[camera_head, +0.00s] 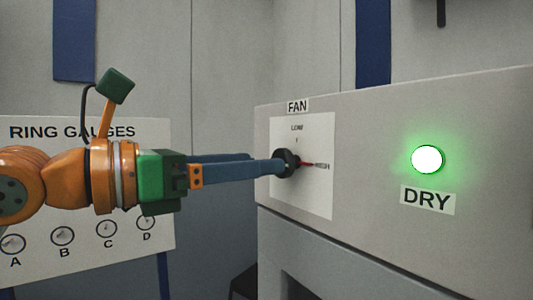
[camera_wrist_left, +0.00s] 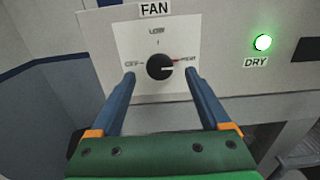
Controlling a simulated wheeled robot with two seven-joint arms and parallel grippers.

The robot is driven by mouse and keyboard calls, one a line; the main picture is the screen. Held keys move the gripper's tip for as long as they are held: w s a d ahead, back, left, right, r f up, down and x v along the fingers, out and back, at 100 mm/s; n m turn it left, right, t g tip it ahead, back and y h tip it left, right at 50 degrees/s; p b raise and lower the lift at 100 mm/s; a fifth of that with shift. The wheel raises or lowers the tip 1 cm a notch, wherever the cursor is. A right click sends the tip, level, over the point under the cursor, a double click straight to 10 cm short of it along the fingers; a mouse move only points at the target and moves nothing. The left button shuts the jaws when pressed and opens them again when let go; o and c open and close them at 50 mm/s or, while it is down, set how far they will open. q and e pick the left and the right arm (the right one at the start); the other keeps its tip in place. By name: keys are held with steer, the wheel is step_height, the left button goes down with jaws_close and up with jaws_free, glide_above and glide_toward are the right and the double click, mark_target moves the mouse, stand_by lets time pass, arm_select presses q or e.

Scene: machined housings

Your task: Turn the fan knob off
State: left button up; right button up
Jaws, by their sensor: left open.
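The fan knob (camera_head: 288,163) is black and round, on a white dial plate (camera_head: 316,196) on the front of a grey housing. In the left wrist view the knob (camera_wrist_left: 160,67) has its pointer to the right, at a red mark by a blurred label. "OFF" is on the dial's left and "LOW" at its top. My left gripper (camera_head: 268,168) reaches the panel from the left in the head view. In the left wrist view its two blue fingers (camera_wrist_left: 160,74) are open, one on each side of the knob, with visible gaps. My right gripper is not in view.
A lit green "DRY" lamp (camera_head: 427,159) is on the panel to the right of the dial. A "RING GAUGES" board (camera_head: 60,185) stands behind my left arm. The grey housing (camera_head: 370,130) fills the right side, with an opening below the panel.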

mark_target(287, 163)
arm_select(q)
steer(key=x, duration=0.3)
steer(key=shift+w+d+p, duration=0.15)
steer(key=shift+d+p, duration=0.05)
steer(key=shift+p, duration=0.15)
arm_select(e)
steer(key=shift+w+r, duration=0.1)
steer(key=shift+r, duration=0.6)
arm_select(q)
steer(key=shift+c, duration=1)
jaws_close()
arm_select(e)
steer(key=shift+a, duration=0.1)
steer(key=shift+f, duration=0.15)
